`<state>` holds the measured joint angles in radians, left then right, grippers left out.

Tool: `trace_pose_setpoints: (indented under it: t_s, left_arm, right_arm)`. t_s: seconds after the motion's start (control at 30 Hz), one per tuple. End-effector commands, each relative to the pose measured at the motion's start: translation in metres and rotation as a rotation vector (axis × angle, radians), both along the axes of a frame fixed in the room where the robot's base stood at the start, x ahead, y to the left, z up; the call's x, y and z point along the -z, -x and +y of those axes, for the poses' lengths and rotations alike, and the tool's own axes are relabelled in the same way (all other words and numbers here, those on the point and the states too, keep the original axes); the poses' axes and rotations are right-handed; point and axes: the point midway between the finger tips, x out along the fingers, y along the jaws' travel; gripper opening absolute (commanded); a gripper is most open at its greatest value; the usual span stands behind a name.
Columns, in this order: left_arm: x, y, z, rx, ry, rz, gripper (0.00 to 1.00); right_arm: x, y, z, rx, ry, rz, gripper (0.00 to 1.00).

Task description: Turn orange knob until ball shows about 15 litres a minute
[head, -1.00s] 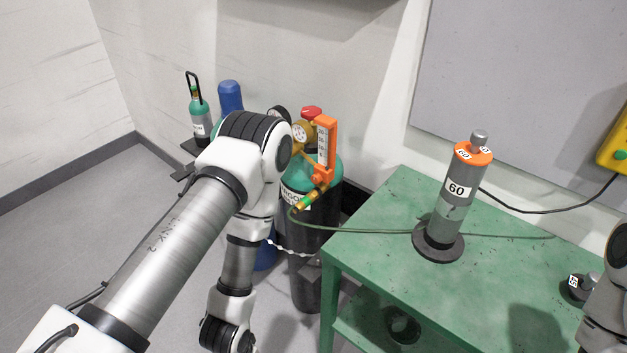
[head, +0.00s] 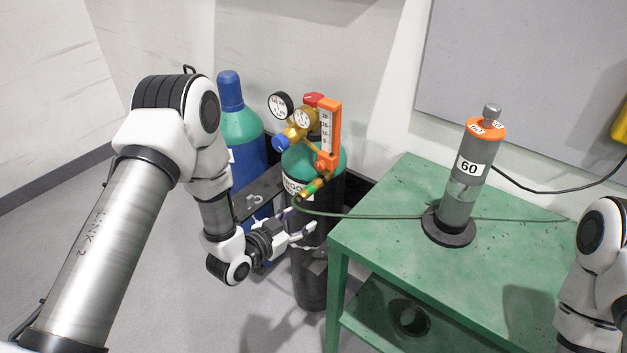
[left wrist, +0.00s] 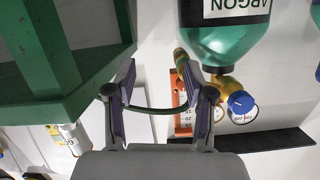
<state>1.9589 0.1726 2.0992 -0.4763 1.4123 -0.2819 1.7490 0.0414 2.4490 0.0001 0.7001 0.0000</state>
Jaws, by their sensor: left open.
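The orange flowmeter (head: 330,125) stands upright on the regulator of the green-topped argon cylinder (head: 335,158). Its white scale faces me, but the ball is too small to make out. The orange knob (head: 325,163) is at the flowmeter's lower end. My left gripper (head: 304,222) is open and empty, in front of the cylinder's dark body and below the knob. In the left wrist view, the open fingers (left wrist: 160,75) have the green hose between and behind them; the flowmeter (left wrist: 181,92) is partly hidden by the right finger. My right gripper is out of view.
Two gauges (head: 281,105) and a blue regulator knob (head: 281,143) sit left of the flowmeter. A blue cylinder (head: 231,92) stands behind left. A green table (head: 390,215) at right carries a grey cylinder marked 60 (head: 465,180). The hose (head: 375,216) crosses the table.

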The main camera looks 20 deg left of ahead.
Motion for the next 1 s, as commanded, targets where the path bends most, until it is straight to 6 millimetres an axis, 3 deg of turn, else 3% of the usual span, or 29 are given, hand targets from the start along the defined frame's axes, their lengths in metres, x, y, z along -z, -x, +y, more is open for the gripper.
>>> trace_pose_setpoints:
  t_s: [0.03, 0.1, 0.2, 0.6, 0.93, 1.0]
  left_arm:
    - [-0.016, -0.022, 0.006, 0.008, 0.008, -0.12, 0.53]
    - [-0.046, -0.04, 0.011, 0.017, 0.015, -0.228, 0.53]
    - [-0.066, -0.051, 0.014, 0.014, 0.019, -0.276, 0.53]
    - [-0.067, -0.112, -0.009, 0.015, 0.019, -0.27, 0.53]
    - [-0.065, -0.12, -0.012, 0.011, 0.02, -0.265, 0.53]
    - [-0.065, -0.12, -0.012, 0.011, 0.02, -0.265, 0.29]
  right_arm:
    - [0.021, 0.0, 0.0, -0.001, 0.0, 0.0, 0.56]
    - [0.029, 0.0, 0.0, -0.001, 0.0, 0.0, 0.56]
    - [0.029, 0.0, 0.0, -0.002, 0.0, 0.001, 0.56]
    - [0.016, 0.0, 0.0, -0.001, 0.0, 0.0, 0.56]
    - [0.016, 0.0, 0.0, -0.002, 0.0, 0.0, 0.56]
    - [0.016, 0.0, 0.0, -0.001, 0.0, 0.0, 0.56]
